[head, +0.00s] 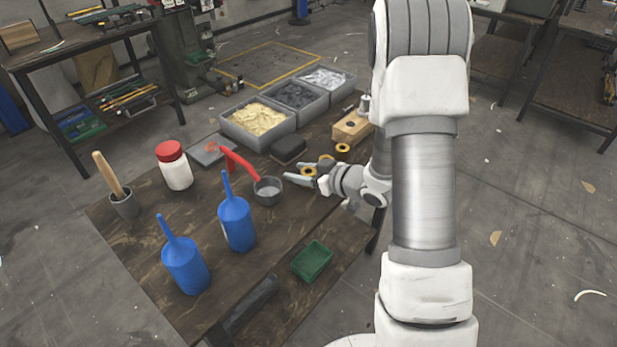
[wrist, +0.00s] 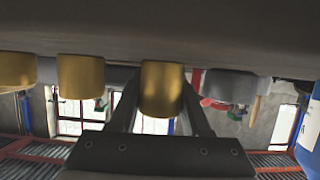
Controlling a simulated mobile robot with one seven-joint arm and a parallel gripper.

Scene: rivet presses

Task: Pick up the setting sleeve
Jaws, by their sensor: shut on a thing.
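The setting sleeve is a short brass cylinder (wrist: 162,90); in the head view it is a small yellow ring with a dark hole (head: 308,172). My gripper (head: 295,172) is low over the table's far right part, with one finger on either side of the sleeve. In the wrist view, my gripper (wrist: 162,105) is shut on it. The wrist picture is upside down, and the sleeve sits close against the table top; I cannot tell whether it touches. Two more brass cylinders (wrist: 80,77) (wrist: 17,70) stand in a row beside it, also seen in the head view (head: 327,159) (head: 343,148).
A dark block (head: 288,148), a wooden block (head: 352,128) and grey bins (head: 258,138) lie behind. Blue bottles (head: 236,222) and a green tray (head: 312,261) are nearer. Bare table (head: 150,230) lies left.

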